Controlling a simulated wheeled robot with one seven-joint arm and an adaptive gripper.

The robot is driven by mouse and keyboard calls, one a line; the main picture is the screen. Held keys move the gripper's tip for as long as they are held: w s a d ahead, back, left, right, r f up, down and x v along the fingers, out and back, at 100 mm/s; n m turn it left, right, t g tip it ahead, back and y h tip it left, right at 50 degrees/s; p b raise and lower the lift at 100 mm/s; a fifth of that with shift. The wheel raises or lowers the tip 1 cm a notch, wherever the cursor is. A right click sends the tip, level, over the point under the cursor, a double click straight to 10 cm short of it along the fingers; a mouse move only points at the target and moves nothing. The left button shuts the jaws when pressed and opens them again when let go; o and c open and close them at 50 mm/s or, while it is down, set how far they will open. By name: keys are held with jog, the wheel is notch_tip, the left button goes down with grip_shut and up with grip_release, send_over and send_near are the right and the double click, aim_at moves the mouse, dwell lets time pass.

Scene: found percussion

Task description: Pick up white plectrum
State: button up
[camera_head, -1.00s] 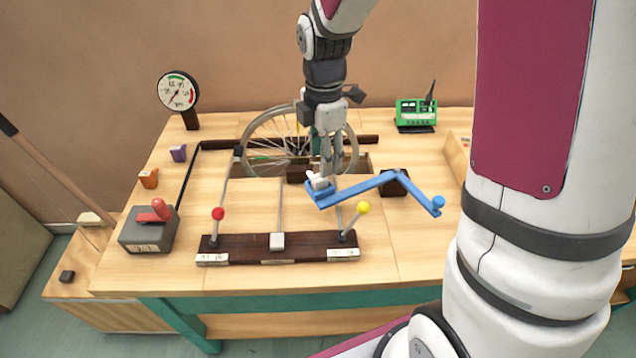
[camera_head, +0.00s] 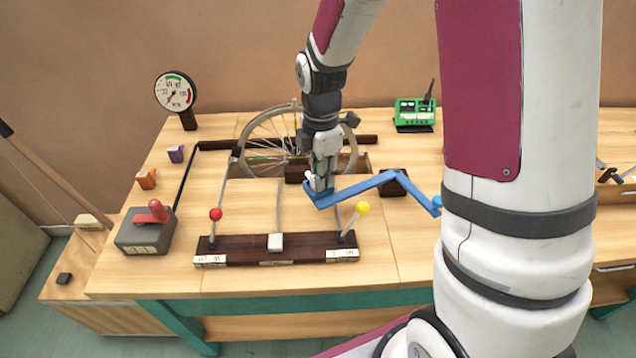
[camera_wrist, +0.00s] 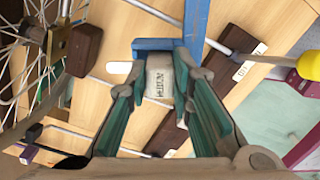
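The white plectrum (camera_wrist: 160,78), a small white block with a label that seems to read MEDIUM, is at the end of the blue crank arm (camera_head: 370,184). In the wrist view it lies between my gripper's two teal-padded fingers (camera_wrist: 161,80). The fingers are apart, one on each side of it, with narrow gaps showing. In the head view my gripper (camera_head: 321,188) is down at the blue arm's left end and hides most of the plectrum; a small white bit (camera_head: 309,176) shows at its left.
A spoked wheel (camera_head: 262,135) stands behind my gripper. In front is a dark bar (camera_head: 300,249) with red-knobbed (camera_head: 215,214) and yellow-knobbed (camera_head: 363,208) levers. Purple (camera_head: 176,154) and orange (camera_head: 147,179) pieces and a red-handled box (camera_head: 146,238) are at the left.

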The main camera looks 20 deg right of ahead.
grip_shut()
